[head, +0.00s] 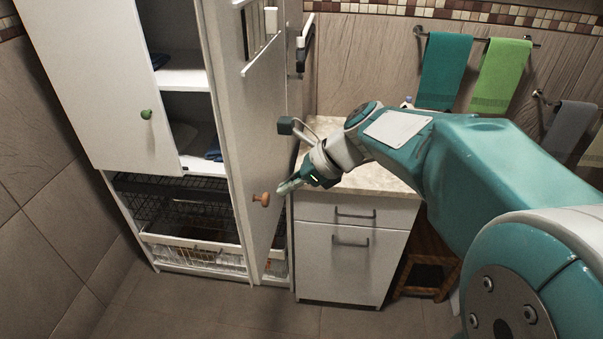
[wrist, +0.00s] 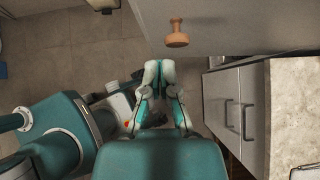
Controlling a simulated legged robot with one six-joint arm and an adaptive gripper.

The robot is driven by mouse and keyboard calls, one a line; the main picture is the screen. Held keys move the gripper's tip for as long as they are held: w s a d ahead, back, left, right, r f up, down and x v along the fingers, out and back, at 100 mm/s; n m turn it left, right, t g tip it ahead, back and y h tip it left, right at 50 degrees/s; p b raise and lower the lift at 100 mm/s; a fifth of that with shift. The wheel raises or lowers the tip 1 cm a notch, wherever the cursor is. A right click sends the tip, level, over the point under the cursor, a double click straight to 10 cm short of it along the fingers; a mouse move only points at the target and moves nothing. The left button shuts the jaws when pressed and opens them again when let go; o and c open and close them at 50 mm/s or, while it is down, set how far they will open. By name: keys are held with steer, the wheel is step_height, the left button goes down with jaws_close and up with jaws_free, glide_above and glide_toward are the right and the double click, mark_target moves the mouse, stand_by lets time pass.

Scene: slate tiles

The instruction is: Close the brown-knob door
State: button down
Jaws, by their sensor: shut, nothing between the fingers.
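The brown-knob door (head: 250,150) is a tall white panel standing open, swung out from the cabinet, in the head view. Its brown knob (head: 262,199) sits low on the panel. The door also shows along the top of the wrist view (wrist: 240,22), with the knob (wrist: 177,34) sticking out from it. My gripper (head: 284,187) is just to the right of the knob in the head view. In the wrist view my gripper (wrist: 160,70) is shut and empty, its tips a little below and left of the knob, apart from it.
A white door with a green knob (head: 146,114) stands at the left of the cabinet. Wire baskets (head: 190,220) sit low in the cabinet. A drawer unit (head: 340,265) with a stone top stands at the right, close to my gripper. Floor in front is clear.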

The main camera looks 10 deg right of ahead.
mark_target(249, 197)
steer(key=a, duration=0.1)
steer(key=w+a+f, duration=0.1)
steer(key=a, duration=0.2)
steer(key=shift+w+a+f, duration=0.2)
steer(key=shift+w+f, duration=0.1)
steer(key=shift+w, duration=0.05)
steer(key=shift+w+a, duration=0.15)
steer(key=shift+a, duration=0.25)
